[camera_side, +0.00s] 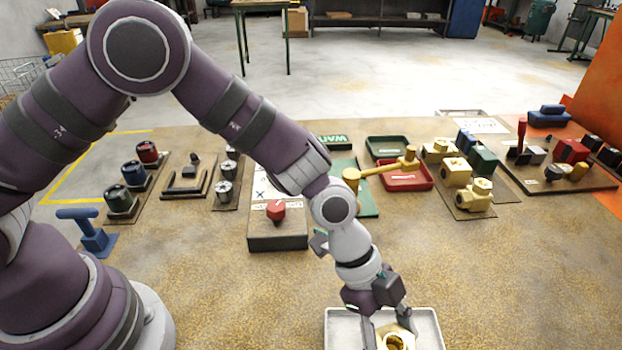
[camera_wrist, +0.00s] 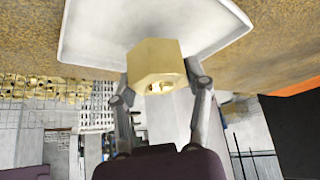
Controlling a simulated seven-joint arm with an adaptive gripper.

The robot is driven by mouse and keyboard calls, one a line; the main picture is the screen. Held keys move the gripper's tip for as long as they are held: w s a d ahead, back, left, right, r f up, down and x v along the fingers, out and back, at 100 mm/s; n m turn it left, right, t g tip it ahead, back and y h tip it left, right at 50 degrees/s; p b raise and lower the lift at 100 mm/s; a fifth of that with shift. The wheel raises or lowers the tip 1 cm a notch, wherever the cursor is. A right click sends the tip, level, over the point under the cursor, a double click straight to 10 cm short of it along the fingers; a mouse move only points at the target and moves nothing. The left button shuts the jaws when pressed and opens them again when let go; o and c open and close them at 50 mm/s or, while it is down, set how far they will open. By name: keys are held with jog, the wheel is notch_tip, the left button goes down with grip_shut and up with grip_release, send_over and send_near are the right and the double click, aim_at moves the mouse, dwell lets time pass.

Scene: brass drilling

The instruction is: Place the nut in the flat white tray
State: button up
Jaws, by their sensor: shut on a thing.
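The nut is a brass hexagonal piece with a hole; it shows at the bottom of the side view (camera_side: 395,341) and large in the wrist view (camera_wrist: 157,66). My gripper (camera_side: 388,328) is shut on the nut, with one finger on each side of it, as the wrist view (camera_wrist: 158,85) also shows. The flat white tray (camera_side: 432,325) lies at the bottom edge of the side view, partly cut off, with the nut over it. In the wrist view the tray (camera_wrist: 90,30) is behind the nut. I cannot tell whether the nut touches the tray.
A red knob (camera_side: 276,211) on a grey box stands left of the tray. Brass valve bodies (camera_side: 455,172), a red bin (camera_side: 405,178) and a green bin (camera_side: 387,147) stand farther back. A blue T-shaped piece (camera_side: 90,232) is at the left. The tabletop around the tray is clear.

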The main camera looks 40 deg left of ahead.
jog(key=shift+f, duration=1.05)
jog(key=o, duration=1.2)
jog(key=shift+f, duration=0.1)
jog(key=shift+o, duration=0.2)
jog(key=a+r+n+t+y, duration=0.2)
jog(key=a+r+n, duration=0.2)
jog(key=a+r, duration=0.9)
jog(key=s+a+r+n+t+y, duration=0.2)
jog(key=s+a+r+n, duration=0.1)
jog(key=a+n, duration=0.4)
jog(key=s+a+r+n+t+y, duration=0.1)
jog(key=s+a+r+n+y, duration=0.1)
jog(key=a+n, duration=0.5)
jog(key=shift+s+r+t+y, duration=0.35)
jog(key=shift+s+r, duration=0.25)
jog(key=shift+r, duration=0.25)
